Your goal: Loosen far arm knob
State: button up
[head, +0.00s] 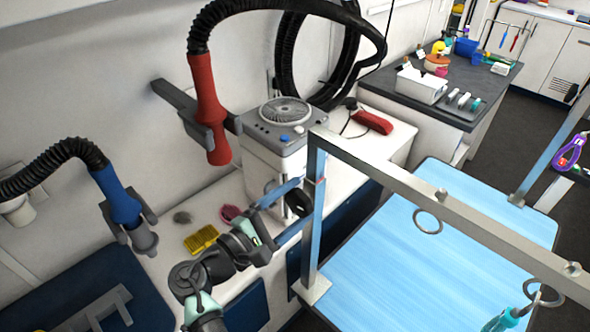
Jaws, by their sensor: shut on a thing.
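The grooming arm's upright post (312,230) stands at the left edge of the blue table. Its horizontal bar (480,226) runs to the lower right. My gripper (304,198) comes from the lower left and has its two blue fingers at the left side of this post, partway up. Between the fingers is a dark, rounded piece (297,204), which looks like the arm knob. The fingers are closed on it. Its shape and its join to the post are largely hidden by the fingers.
A white dryer unit (280,130) stands behind my gripper. A red hose nozzle (207,110) hangs upper left, a blue one (120,205) lower.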

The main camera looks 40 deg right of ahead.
dwell(0.3)
jog(key=o, duration=1.2)
jog(key=a+b, duration=0.1)
jog(key=a, duration=0.3)
jog(key=a+b, duration=0.1)
jog(key=a, duration=0.3)
jog(key=s+a, duration=0.1)
jog(key=a, duration=0.4)
jog(key=shift+b, duration=0.4)
